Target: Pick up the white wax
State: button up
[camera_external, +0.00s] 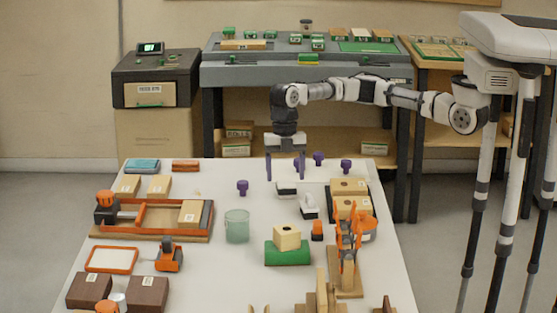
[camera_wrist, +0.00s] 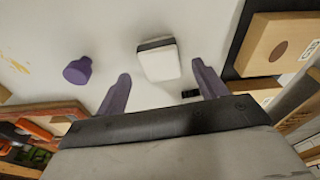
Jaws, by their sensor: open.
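A white block with a dark band along one edge, which looks like the white wax (camera_wrist: 162,64), lies on the table between and beyond my fingertips in the wrist view. It appears below my gripper in the external view (camera_external: 286,191). My gripper (camera_external: 285,176) points down above it, its two purple fingers apart and empty. In the wrist view the fingers of my gripper (camera_wrist: 161,72) flank the block without visible contact. A second white-and-dark item (camera_external: 309,208) lies just to the right and nearer the camera; I cannot tell its exact kind.
Purple knobs (camera_external: 243,187) stand around my gripper; one shows left in the wrist view (camera_wrist: 78,71). A dark tray with wooden blocks (camera_external: 349,186) is close on the right. A greenish cup (camera_external: 237,226) and a green block (camera_external: 288,254) stand nearer the camera.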

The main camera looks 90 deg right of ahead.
aim_at(286, 183)
jog(key=f, duration=0.4)
jog(key=shift+s+a, duration=0.1)
jog(key=shift+a, duration=0.15)
jog(key=shift+c, duration=0.4)
jog(key=c, duration=1)
